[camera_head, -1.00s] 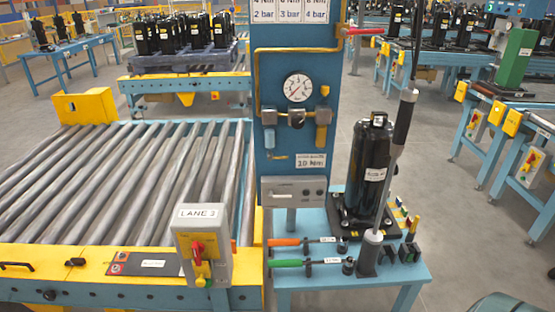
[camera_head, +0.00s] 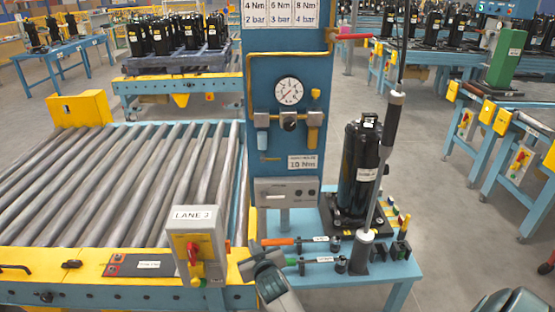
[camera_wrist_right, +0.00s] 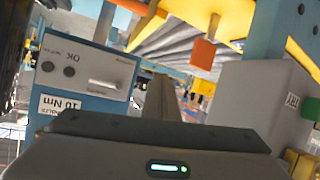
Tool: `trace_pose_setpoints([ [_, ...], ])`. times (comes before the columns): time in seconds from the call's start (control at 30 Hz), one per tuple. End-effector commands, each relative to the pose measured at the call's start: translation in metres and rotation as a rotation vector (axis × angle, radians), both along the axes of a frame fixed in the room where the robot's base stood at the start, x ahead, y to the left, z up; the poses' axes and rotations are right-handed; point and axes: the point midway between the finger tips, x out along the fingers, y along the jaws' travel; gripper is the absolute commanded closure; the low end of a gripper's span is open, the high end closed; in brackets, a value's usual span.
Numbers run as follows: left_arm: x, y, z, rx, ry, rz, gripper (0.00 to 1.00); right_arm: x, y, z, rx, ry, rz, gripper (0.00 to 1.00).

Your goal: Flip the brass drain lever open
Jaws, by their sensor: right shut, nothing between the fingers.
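The brass drain lever (camera_head: 271,159) is a small, roughly horizontal yellow-brown piece on the blue panel, below the blue filter bowl (camera_head: 262,138) in the head view. My right gripper (camera_head: 254,248) is low in the head view, between the lane switch box and the small blue table, well below the lever and apart from it. It is shut and empty. In the right wrist view its closed fingers (camera_wrist_right: 161,98) point up toward the rollers, and I cannot make out the lever there. My left gripper is not in view.
The grey LANE 3 switch box (camera_head: 198,245) stands close left of my right gripper. The torque controller box (camera_head: 287,192) is above it. Screwdrivers with orange (camera_head: 278,241) and green handles, a black compressor (camera_head: 359,175) and an upright tool (camera_head: 380,160) crowd the table to the right.

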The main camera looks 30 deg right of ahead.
Motion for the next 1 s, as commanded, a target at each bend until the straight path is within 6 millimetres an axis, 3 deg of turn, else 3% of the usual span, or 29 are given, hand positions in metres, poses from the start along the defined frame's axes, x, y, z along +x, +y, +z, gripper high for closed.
trace_pose_setpoints([
  [0.03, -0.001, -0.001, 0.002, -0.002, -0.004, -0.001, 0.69, 0.013, -0.013, 0.041, -0.002, -0.057, -0.035, 1.0],
  [0.2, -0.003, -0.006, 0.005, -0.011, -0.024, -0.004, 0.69, 0.029, -0.053, 0.148, -0.008, -0.206, -0.152, 1.0],
  [0.3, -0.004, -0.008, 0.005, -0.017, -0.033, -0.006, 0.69, 0.028, -0.073, 0.196, -0.007, -0.275, -0.211, 1.0],
  [0.4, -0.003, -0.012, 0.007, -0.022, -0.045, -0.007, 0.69, 0.025, -0.087, 0.231, -0.003, -0.326, -0.257, 1.0],
  [0.6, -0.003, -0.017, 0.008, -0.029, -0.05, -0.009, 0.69, 0.02, -0.099, 0.26, 0.002, -0.37, -0.296, 1.0],
  [1.0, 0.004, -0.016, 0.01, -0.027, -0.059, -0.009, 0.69, 0.021, -0.1, 0.26, 0.001, -0.371, -0.297, 1.0],
])
